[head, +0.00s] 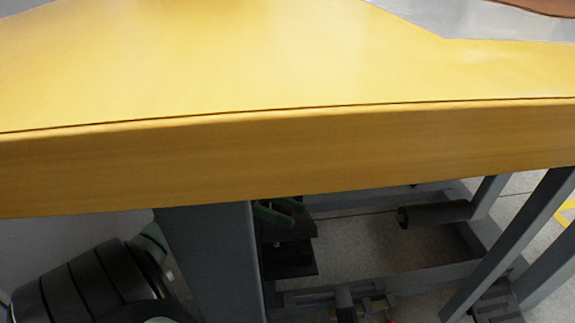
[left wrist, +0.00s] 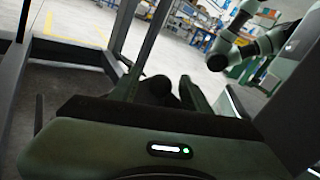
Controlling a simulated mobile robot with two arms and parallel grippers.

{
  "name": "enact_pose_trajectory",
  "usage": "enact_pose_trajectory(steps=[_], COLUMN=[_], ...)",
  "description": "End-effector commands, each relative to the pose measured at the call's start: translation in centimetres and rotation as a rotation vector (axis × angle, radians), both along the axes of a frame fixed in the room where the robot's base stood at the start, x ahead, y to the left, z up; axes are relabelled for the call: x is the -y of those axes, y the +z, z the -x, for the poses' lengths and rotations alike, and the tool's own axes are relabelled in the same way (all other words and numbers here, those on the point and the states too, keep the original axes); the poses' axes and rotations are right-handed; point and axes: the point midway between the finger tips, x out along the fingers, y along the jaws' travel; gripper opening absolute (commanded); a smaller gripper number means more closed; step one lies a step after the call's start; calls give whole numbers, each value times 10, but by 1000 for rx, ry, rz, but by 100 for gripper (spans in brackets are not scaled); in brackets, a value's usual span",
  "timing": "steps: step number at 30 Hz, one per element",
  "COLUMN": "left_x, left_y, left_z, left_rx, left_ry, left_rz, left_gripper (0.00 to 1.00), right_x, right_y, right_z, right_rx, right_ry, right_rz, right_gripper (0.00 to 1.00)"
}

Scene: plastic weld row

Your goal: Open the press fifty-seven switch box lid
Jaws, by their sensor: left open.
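I see no switch box and no lid in either view. My left gripper (head: 281,208) shows small in the head view, below the yellow table edge and partly behind a grey leg. In the left wrist view my left gripper (left wrist: 162,80) has its two dark green fingers apart. A dark rounded shape (left wrist: 158,91) shows between or beyond them; I cannot tell what it is or whether they touch it. My right gripper is in neither view.
A yellow table top (head: 220,60) with a thick front edge fills the upper head view. Grey legs and rails (head: 525,235) stand below it, close to my left arm. A dark cylinder (head: 435,213) sits among them. Shelves (left wrist: 205,22) stand far back.

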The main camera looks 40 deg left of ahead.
Motion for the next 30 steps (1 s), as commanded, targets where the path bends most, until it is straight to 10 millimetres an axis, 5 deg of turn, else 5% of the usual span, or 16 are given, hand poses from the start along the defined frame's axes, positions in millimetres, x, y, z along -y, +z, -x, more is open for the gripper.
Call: enact_pose_trajectory(steps=[4,9,30], left_x=[0,0,0], left_y=[0,0,0], left_z=[0,0,0], left_rx=[-1,0,0], left_ry=[0,0,0], left_rz=[0,0,0], left_gripper=[47,0,0], right_x=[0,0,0], right_y=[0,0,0], right_z=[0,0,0], right_rx=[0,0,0], right_ry=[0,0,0], right_rz=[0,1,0], right_gripper=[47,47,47])
